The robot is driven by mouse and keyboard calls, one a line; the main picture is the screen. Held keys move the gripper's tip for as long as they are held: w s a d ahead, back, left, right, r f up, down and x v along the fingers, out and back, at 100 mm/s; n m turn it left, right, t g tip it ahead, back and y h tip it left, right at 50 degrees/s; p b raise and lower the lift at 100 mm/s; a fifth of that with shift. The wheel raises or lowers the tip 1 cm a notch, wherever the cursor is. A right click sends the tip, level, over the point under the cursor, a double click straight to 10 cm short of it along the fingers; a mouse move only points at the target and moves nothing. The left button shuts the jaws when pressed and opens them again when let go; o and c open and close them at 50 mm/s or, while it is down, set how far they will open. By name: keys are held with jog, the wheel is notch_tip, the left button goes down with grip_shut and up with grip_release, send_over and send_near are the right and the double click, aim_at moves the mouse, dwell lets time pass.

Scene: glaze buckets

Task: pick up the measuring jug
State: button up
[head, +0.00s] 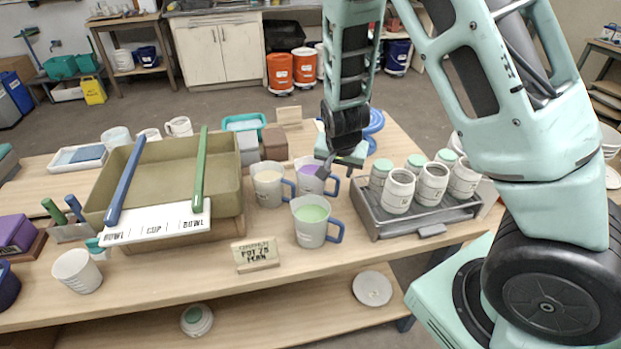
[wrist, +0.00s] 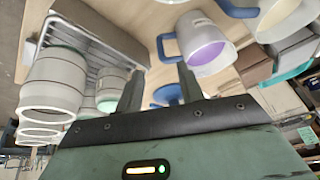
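Three pale jugs with blue handles stand on the table in the head view: one with purple contents (head: 307,183), one with cream contents (head: 267,190) and one with green contents (head: 310,232). I cannot tell which one the task means. My gripper (head: 325,170) is above and close to the purple jug, partly covering it. In the wrist view the two fingers (wrist: 160,88) are apart with nothing visible held between them. The purple jug (wrist: 212,38) lies beyond the fingertips there, its handle towards the gap. Contact is not visible.
A grey tray (head: 432,226) of white jars stands right of the jugs. A small sign (head: 256,254) stands in front. A blue object (head: 374,122) is behind my gripper.

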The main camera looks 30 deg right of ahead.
aim_at(337, 188)
jog(key=p+x, duration=0.1)
jog(key=x, duration=0.6)
jog(key=shift+f, duration=0.15)
jog(key=shift+p+x, duration=1)
jog(key=shift+x, duration=1.65)
jog(key=shift+d, duration=0.1)
grip_shut()
jog(key=shift+w, duration=0.1)
